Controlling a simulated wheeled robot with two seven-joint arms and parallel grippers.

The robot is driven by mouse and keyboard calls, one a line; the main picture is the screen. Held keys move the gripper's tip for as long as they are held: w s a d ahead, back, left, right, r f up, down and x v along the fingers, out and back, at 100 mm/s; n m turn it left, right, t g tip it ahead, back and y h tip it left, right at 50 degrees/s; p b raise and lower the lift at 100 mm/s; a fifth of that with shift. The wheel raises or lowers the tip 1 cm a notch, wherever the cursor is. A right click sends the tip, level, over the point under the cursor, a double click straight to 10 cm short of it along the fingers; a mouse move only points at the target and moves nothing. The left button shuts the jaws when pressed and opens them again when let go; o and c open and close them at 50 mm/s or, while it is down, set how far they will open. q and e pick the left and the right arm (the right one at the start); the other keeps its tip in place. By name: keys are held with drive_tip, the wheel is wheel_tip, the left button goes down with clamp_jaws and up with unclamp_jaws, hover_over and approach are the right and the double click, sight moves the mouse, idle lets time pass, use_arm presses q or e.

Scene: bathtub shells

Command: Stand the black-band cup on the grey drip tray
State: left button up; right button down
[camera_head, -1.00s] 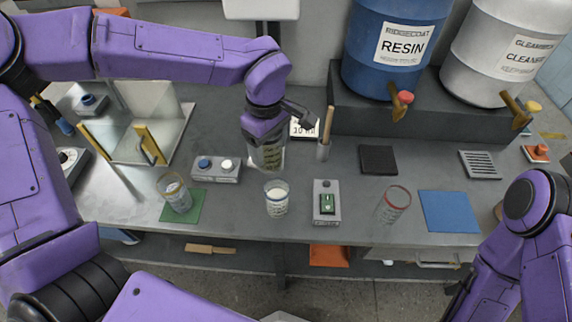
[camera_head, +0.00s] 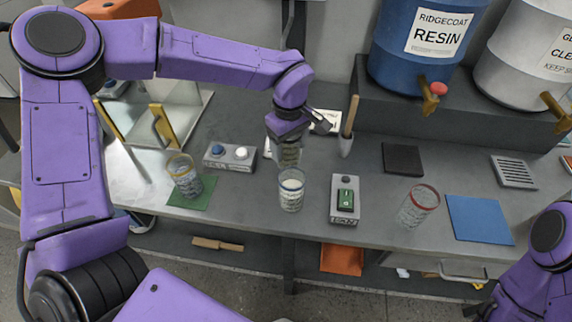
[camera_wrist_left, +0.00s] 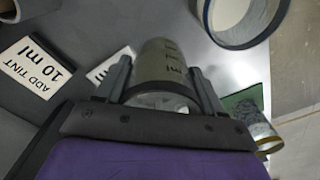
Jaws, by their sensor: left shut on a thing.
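My left gripper (camera_head: 290,146) is shut on a clear graduated cup (camera_wrist_left: 165,62), held mouth towards the gripper in the left wrist view. The grey slotted drip tray (camera_head: 515,172) lies at the right of the bench, empty. My right gripper is out of view; only part of that arm shows at lower right.
A yellow-band cup (camera_head: 184,176) stands on a green mat (camera_head: 205,188). A red-rimmed cup (camera_head: 417,207) stands beside a blue mat (camera_head: 480,220). A green-switch box (camera_head: 344,200), a stirrer holder (camera_head: 346,145), a black mat (camera_head: 403,159) and a two-button box (camera_head: 230,156) are nearby.

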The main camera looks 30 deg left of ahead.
sight(284, 158)
use_arm(q)
drive_tip(key=f, duration=0.1)
drive_tip(key=a+f, duration=0.1)
drive_tip(key=f, duration=0.2)
drive_tip(key=shift+s+a, duration=0.3)
drive_tip(key=shift+a, duration=0.05)
drive_tip(key=shift+s+f, duration=0.2)
drive_tip(key=shift+f, duration=0.05)
drive_tip(key=shift+w+d+f, duration=0.2)
drive_tip(key=shift+w+d, duration=0.1)
drive_tip(key=shift+d, duration=0.05)
drive_tip(key=o, duration=1.1)
drive_tip(key=shift+s+a, duration=0.15)
drive_tip(key=shift+a, duration=0.1)
drive_tip(key=shift+d, duration=0.1)
